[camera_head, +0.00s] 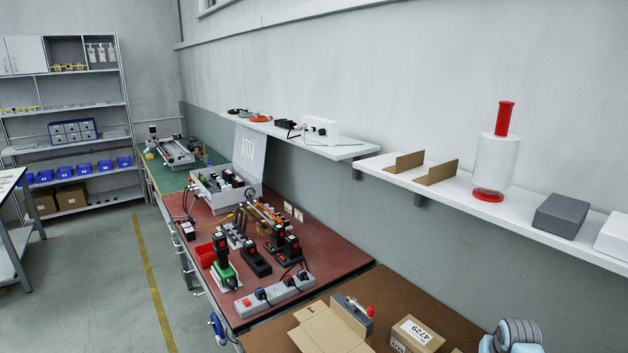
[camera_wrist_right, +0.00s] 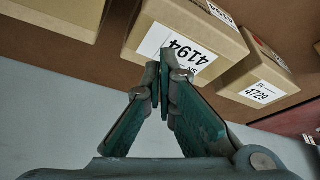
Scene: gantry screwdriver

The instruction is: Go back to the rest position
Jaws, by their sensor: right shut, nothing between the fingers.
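My right gripper (camera_wrist_right: 162,78) shows in the right wrist view with its green-padded fingers together at the tips and nothing between them. Its tips show against the lower front of a carton (camera_wrist_right: 215,28) labelled 4194; I cannot tell whether they touch. A rounded light-blue and grey part of my arm (camera_head: 512,338) shows at the bottom right of the head view. The right fingers are out of the head view. My left gripper is in neither view.
Cartons stand on the brown bench (camera_head: 440,312), including one labelled 4729 (camera_head: 418,334) and an open one (camera_head: 328,330). The red bench (camera_head: 325,255) holds tools and a power strip (camera_head: 275,292). A white wall shelf (camera_head: 455,188) runs above. The floor (camera_head: 95,290) at left is clear.

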